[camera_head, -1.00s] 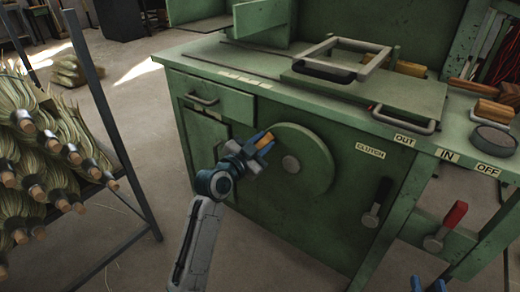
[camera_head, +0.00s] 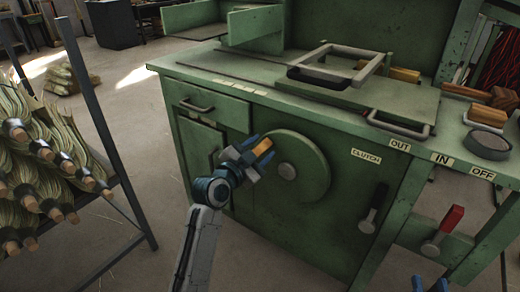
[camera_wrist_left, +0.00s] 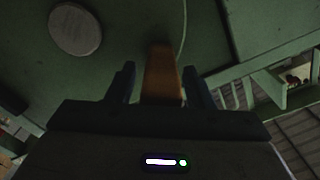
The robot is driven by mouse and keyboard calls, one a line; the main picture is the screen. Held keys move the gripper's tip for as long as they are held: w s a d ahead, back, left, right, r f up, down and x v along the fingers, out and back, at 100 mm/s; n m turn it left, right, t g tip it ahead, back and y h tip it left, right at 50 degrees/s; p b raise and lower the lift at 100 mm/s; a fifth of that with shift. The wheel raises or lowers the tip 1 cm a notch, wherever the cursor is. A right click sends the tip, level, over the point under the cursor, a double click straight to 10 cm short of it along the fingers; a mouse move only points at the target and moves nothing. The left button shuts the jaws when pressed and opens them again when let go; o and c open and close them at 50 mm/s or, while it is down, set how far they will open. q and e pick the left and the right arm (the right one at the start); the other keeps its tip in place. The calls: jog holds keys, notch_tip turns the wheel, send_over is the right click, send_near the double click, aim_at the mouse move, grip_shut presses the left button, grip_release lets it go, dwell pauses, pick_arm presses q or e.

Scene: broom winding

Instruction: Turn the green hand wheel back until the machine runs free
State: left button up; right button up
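The green hand wheel (camera_head: 308,158) is a round disc on the front of the green machine, with a grey hub (camera_head: 287,171). Its orange-brown handle (camera_head: 263,147) sticks out at the wheel's upper left. My left gripper (camera_head: 254,153) is at this handle. In the left wrist view the handle (camera_wrist_left: 162,75) lies between the two fingers, with a gap on its left side; whether the right finger touches it is unclear. The hub (camera_wrist_left: 75,29) shows there too. My right gripper (camera_head: 428,284) shows only two spread blue fingertips at the bottom edge.
Right of the wheel are a black-handled clutch lever (camera_head: 373,207) and a red-handled lever (camera_head: 442,231). OUT, IN and OFF labels line the table edge. A grey frame (camera_head: 345,66) lies on top. A rack of brooms (camera_head: 45,165) stands at the left.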

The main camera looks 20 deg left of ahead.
pick_arm(q)
jog(key=v, duration=1)
jog(key=shift+s+p, duration=0.35)
jog(key=shift+s, duration=0.05)
pick_arm(e)
jog(key=f+g, duration=0.1)
jog(key=f, duration=0.1)
jog(key=s+f+g, duration=0.1)
jog(key=shift+a+f, duration=0.1)
jog(key=shift+f, duration=0.3)
pick_arm(q)
jog(key=shift+a, duration=0.15)
